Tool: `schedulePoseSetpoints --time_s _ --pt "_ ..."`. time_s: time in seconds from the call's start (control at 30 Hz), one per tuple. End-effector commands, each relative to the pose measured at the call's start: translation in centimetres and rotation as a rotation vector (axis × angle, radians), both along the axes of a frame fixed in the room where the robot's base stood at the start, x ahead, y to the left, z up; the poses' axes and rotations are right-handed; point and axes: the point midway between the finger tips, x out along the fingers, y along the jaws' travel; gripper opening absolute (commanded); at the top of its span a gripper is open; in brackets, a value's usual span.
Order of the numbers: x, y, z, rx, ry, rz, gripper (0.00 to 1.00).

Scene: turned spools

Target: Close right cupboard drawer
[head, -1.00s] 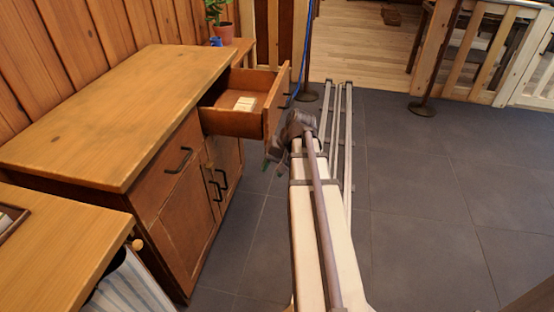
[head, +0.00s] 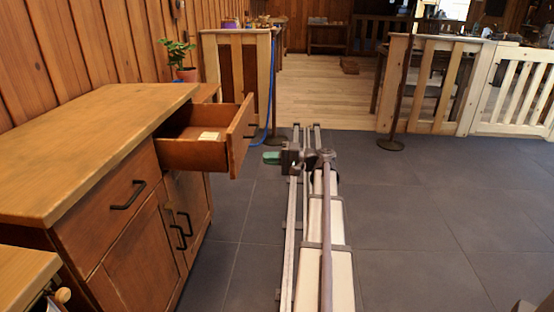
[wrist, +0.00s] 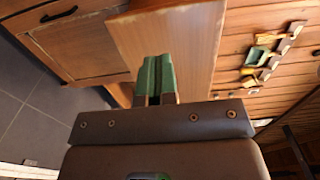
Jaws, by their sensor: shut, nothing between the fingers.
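The cupboard (head: 110,225) stands on the left in the head view. Its right drawer (head: 240,135) is pulled out, with a small pale item (head: 208,136) inside. My gripper (head: 271,157) has green fingers, held shut and empty. It is just right of the drawer front in the picture, with a gap showing between them. In the wrist view the shut fingers (wrist: 155,78) appear against a smooth wooden panel (wrist: 190,45). I cannot tell whether that panel is the drawer front or the cupboard top, or whether the fingers touch it.
The left drawer, with a black handle (head: 128,195), is shut. Doors with handles (head: 183,228) are below. Another wooden worktop (head: 22,275) is at the lower left. A potted plant (head: 182,60) and a post (head: 390,142) stand farther back. Grey floor (head: 440,210) on the right is open.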

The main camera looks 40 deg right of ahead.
Motion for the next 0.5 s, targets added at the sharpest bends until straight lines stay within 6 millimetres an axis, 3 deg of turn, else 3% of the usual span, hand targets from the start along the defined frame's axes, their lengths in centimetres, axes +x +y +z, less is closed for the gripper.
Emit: schedulePoseSetpoints --time_s 0.3,0.5 --pt "5.1 4.3 0.0 -0.001 0.001 0.002 0.0" --pt "6.5 5.4 0.0 -0.001 0.001 0.0 0.0"
